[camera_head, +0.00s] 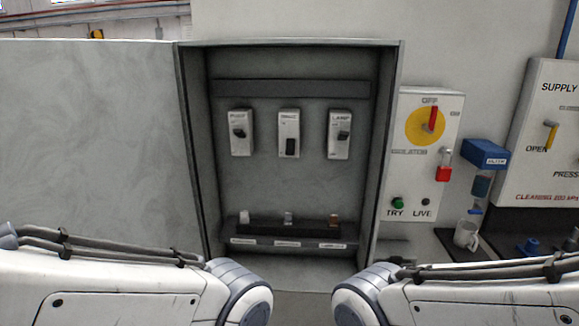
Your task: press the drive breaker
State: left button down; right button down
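An open grey cabinet holds three white breakers side by side. The middle breaker (289,128) has a small label too blurred to read surely, which may say drive. Its dark switch sits low and looks flatter than the others. The left breaker (241,144) seems to read pump and the right breaker (339,146) reads lamp; both have dark toggles standing out around mid-height. My two arms show at the bottom left and bottom right, below and in front of the cabinet. Both grippers are out of view.
The cabinet door (90,140) stands open at left. Right of the cabinet is an isolator panel (408,130) with a red handle at OFF, a red padlock (443,173) and a green TRY button (397,203). A ledge (290,228) crosses the cabinet's bottom.

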aim_at(291, 144)
jog(key=u, duration=0.55)
jog(key=i, duration=0.85)
jog(key=z, duration=0.6)
